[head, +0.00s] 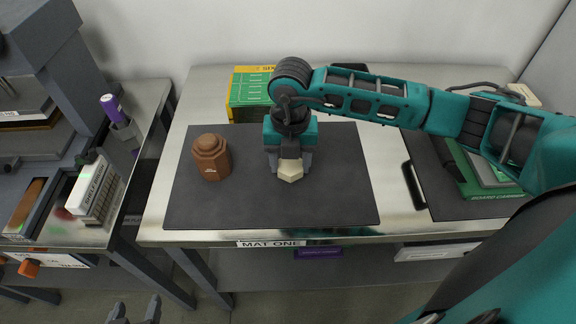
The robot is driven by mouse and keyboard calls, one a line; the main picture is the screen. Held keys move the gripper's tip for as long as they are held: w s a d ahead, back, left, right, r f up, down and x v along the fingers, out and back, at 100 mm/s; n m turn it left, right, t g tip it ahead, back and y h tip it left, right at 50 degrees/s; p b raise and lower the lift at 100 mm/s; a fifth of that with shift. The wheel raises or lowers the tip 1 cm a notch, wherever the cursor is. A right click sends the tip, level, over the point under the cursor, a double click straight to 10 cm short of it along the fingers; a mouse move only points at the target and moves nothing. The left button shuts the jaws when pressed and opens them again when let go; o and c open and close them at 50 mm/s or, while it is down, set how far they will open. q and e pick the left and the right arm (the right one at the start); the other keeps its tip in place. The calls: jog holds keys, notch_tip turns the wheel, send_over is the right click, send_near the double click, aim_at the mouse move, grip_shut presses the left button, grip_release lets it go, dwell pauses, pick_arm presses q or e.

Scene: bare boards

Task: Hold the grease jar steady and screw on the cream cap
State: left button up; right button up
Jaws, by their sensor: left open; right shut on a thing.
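The grease jar (211,160) is a brown, faceted jar with a narrower top. It stands upright on the left part of the dark mat (330,205), with no gripper touching it. The cream cap (290,171) is held by my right gripper (290,160), which is shut on it, right of the jar. The cap seems to be just above or at the mat; I cannot tell which. My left gripper (134,312) is open and empty at the bottom edge of the view, well in front of the table.
A yellow and green box (249,92) stands behind the mat. A second dark mat with a green board box (490,178) lies at the right. A side bench with a white labelled box (94,190) and a purple-topped bottle (113,108) is at the left. The mat's front is clear.

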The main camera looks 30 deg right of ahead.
aim_at(291, 165)
jog(key=shift+r+p, duration=1.55)
jog(key=shift+r, duration=0.75)
